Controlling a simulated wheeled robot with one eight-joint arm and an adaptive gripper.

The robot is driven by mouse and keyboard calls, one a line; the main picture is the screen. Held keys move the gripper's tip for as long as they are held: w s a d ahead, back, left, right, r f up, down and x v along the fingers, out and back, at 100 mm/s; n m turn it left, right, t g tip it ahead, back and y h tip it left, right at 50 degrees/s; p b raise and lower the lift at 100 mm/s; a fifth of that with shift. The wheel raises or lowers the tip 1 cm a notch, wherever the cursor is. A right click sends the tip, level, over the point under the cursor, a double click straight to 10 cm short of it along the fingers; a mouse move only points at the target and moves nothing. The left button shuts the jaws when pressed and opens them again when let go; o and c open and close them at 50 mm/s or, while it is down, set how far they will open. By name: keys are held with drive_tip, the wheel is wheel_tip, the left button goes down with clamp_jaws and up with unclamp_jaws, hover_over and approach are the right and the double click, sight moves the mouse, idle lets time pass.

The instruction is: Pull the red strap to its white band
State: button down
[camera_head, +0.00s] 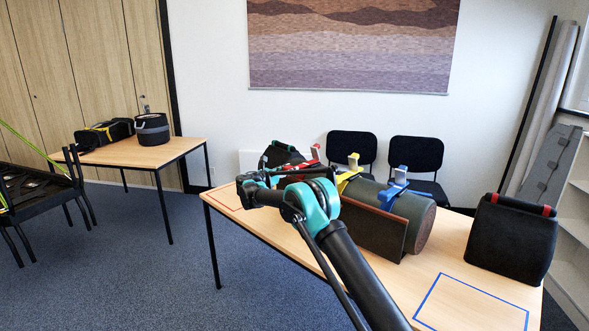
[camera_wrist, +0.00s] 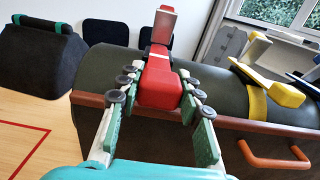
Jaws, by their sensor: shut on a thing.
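The red strap (camera_wrist: 158,68) lies over a dark green rounded case (camera_wrist: 105,68) in the wrist view, with a red block handle (camera_wrist: 160,90) at its near end. A white band (camera_wrist: 157,50) crosses the strap just beyond the handle, below an upright grey plate with a red end. My gripper (camera_wrist: 157,98) has a finger on each side of the red handle and is shut on it. In the head view, my gripper (camera_head: 262,180) is at the left end of the case (camera_head: 415,215); my arm hides much of the red strap (camera_head: 314,153) there.
A yellow strap (camera_head: 350,174) and a blue strap (camera_head: 395,190) lie farther right on the case. Black bags stand at both table ends, and a blue outline (camera_head: 475,302) marks bare tabletop.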

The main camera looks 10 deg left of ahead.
drive_tip(key=c, duration=1)
unclamp_jaws()
drive_tip(key=v, duration=1.2)
